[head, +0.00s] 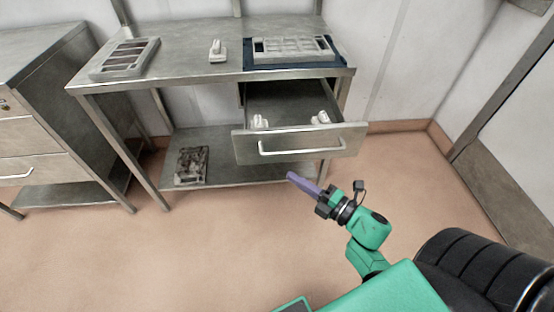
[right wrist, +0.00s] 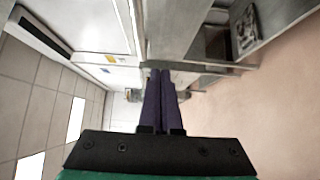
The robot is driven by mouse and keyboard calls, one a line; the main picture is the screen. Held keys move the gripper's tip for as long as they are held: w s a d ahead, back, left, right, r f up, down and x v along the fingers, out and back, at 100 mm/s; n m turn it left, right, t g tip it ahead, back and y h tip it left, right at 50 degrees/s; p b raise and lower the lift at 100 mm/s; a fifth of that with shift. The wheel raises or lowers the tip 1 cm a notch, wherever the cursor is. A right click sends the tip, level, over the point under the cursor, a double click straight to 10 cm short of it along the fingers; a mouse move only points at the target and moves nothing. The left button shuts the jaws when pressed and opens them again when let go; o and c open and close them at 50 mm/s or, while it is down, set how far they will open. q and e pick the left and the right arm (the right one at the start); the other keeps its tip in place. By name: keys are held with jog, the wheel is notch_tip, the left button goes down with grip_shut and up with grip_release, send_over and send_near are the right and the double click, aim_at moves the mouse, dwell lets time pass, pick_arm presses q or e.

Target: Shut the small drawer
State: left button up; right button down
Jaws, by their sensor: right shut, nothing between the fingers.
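The small drawer (head: 300,144) is a steel drawer under the right end of the steel table (head: 210,77). It stands open, pulled out toward me, with a pale bar handle (head: 302,150) on its front. White objects (head: 320,118) lie inside it at the left and right. My right gripper (head: 291,176) has purple fingers and is shut and empty. In the head view it appears just below the drawer front, apart from it. Its closed fingers also show in the right wrist view (right wrist: 160,95). My left gripper is in neither view.
On the table are a grey slotted tray (head: 125,58), a small white object (head: 217,50) and a compartment tray on a dark blue mat (head: 262,64). A dark patterned item (head: 191,166) lies on the lower shelf. A steel cabinet (head: 50,100) stands left. Floor in front is clear.

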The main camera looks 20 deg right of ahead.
aim_at(278, 158)
jog(key=w, duration=0.5)
jog(key=w+a+p, duration=0.1)
jog(key=w, duration=0.2)
jog(key=shift+w+a, duration=0.1)
jog(key=shift+w, duration=0.25)
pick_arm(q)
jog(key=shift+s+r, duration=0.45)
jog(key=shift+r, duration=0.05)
pick_arm(e)
jog(key=shift+w, duration=0.1)
